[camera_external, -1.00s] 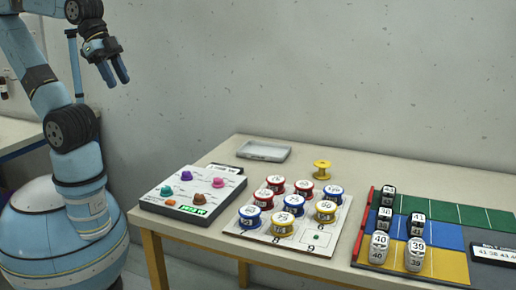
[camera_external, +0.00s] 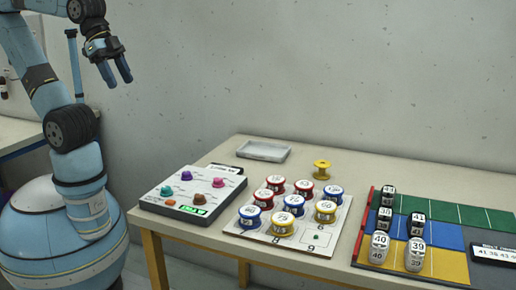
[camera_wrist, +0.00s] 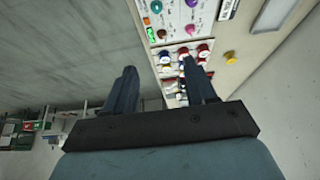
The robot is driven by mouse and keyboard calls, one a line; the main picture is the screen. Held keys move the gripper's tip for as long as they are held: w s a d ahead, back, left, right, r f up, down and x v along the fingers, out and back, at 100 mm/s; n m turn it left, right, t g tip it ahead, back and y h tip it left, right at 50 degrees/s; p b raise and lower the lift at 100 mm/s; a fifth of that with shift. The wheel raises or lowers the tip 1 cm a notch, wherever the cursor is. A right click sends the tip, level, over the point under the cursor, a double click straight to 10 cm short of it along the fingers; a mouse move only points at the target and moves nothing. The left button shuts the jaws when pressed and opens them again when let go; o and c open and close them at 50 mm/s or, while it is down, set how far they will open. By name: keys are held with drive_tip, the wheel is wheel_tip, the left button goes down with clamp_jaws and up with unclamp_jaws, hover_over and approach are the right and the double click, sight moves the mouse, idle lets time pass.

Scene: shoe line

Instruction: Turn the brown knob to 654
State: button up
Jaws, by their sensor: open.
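The brown knob (camera_external: 199,199) sits on a pale control panel (camera_external: 160,196) at the left of the table, just above a small green display (camera_external: 194,209). The display's digits are too small to read. The panel also bears a teal, a purple and a pink knob (camera_external: 218,182). In the wrist view the brown knob (camera_wrist: 147,21) is near the top, beside the green display (camera_wrist: 151,34). My gripper (camera_external: 118,80) is open and empty, raised well above and to the left of the panel. Its two fingers (camera_wrist: 162,88) are spread in the wrist view.
A board of red, blue and yellow spools (camera_external: 283,229) stands right of the panel. A grey tray (camera_external: 263,151) and a loose yellow spool (camera_external: 321,169) lie behind. A coloured mat (camera_external: 455,264) with numbered blocks is at the right. The wall is close behind the table.

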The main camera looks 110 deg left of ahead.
drive_tip(key=w+f+n+g, duration=0.1)
drive_tip(key=w+f+g, duration=0.3)
drive_tip(key=w, duration=1)
drive_tip(key=n+g, duration=0.1)
hover_over(199, 196)
wheel_tip(199, 196, down, 11)
wheel_tip(199, 196, down, 14)
drive_tip(key=shift+r, duration=0.15)
drive_tip(key=shift+c, duration=0.4)
clamp_jaws()
